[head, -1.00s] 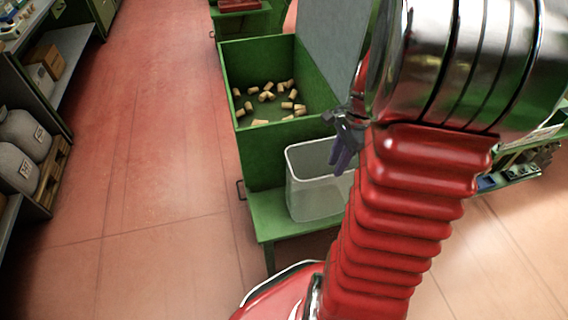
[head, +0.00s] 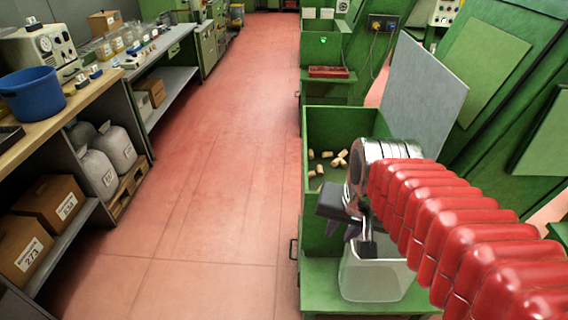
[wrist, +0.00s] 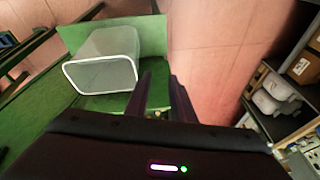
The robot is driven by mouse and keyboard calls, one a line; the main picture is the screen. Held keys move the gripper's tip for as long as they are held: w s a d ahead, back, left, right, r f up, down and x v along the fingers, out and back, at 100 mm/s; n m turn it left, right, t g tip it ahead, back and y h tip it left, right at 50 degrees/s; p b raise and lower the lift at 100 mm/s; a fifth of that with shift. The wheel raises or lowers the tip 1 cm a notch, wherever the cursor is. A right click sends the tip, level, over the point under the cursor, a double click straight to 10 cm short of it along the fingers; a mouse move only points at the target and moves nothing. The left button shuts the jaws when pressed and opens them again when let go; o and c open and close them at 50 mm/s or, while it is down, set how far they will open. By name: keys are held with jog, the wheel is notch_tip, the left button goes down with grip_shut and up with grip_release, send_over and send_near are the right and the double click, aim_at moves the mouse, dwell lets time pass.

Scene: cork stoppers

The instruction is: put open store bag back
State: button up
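Pale grey sacks stand on a wooden pallet (head: 129,187) under the left bench. The front sack (head: 97,171) and the one beside it (head: 116,148) carry labels; I cannot tell which is open. In the wrist view a sack (wrist: 271,104) shows at the right edge. My gripper (head: 359,238) is in front of the green cork box, over or near the clear bin, far from the sacks. In the wrist view its two dark fingers (wrist: 160,78) are apart with nothing held between them.
The green box (head: 325,228) holds loose corks (head: 341,158). A clear bin (head: 376,285) stands on a green ledge before it. Cardboard boxes (head: 50,203) and a blue bucket (head: 34,94) are at the left bench. The red floor aisle (head: 205,190) is clear.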

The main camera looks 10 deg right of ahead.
jog(key=s+a+r+n+t, duration=0.1)
jog(key=s+a+r+n, duration=0.2)
jog(key=a+n, duration=0.2)
jog(key=shift+s+a+n+t, duration=0.25)
jog(key=shift+a+n+t, duration=0.1)
jog(key=shift+n+t, duration=0.05)
